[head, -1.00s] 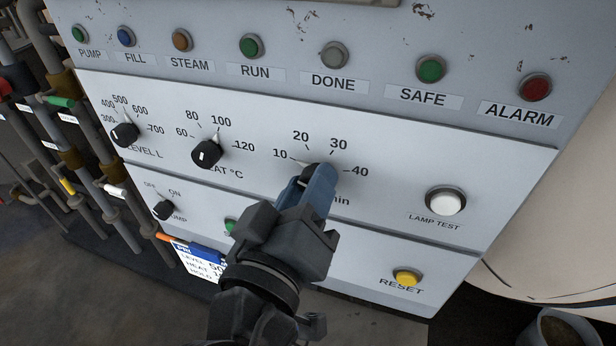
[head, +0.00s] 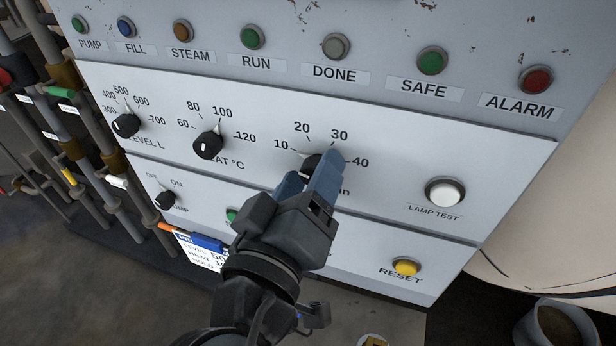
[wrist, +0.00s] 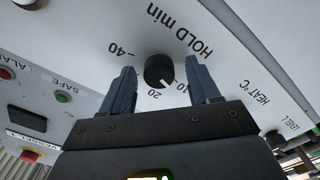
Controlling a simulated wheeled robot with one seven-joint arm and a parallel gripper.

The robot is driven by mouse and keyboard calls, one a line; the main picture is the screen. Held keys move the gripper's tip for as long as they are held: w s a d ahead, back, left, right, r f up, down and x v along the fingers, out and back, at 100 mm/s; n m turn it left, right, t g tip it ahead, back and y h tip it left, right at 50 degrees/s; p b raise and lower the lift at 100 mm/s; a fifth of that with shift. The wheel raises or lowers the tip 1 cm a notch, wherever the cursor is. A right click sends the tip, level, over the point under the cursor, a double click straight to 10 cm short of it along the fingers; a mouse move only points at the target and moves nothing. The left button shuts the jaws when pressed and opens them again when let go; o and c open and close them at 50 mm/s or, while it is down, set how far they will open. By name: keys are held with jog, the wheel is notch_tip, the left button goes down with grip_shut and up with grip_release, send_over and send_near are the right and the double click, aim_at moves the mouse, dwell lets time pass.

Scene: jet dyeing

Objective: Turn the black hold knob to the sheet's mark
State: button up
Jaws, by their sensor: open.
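The black hold knob (head: 311,162) is on the white panel, partly covered by my gripper in the head view. It shows clearly in the wrist view (wrist: 158,70). Its white pointer lies near the 10 side of the scale, seemingly between 10 and 20. My gripper (head: 309,174) is open, with one blue finger on each side of the knob. In the wrist view (wrist: 160,88) gaps show between the knob and both fingers. The sheet (head: 196,256) is at the lower left, lines LEVEL, HEAT and HOLD; my gripper hides the hold value.
The level knob (head: 126,125), heat knob (head: 208,145) and pump switch (head: 165,200) are to the left. The white lamp test button (head: 445,192) and yellow reset button (head: 406,267) are to the right. Pipes (head: 95,190) stand at the far left.

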jog(key=b+v, duration=0.1)
jog(key=v, duration=0.6)
jog(key=shift+s+b, duration=0.4)
jog(key=shift+a, duration=0.1)
jog(key=s+d+f+n+g+y, duration=0.1)
jog(key=d+f+n+y, duration=0.2)
jog(key=f, duration=0.5)
jog(key=s+d+f+n+g+y, duration=0.1)
jog(key=d+f+g+y, duration=0.1)
jog(key=d+f, duration=0.5)
jog(key=s+d+f+m+g+y, duration=0.1)
jog(key=s+d+f+m+y, duration=0.15)
jog(key=s+d+f, duration=0.4)
jog(key=s+d+r+m+t, duration=0.1)
jog(key=s+d+r+m, duration=0.2)
jog(key=s, duration=0.4)
jog(key=s+d+r+m+h, duration=0.1)
jog(key=s+d+r+m, duration=0.2)
jog(key=s, duration=0.4)
notch_tip(320, 180, up, 2)
jog(key=shift+s+d+r+t, duration=0.2)
jog(key=shift+s+d+t, duration=0.15)
jog(key=shift+d, duration=0.25)
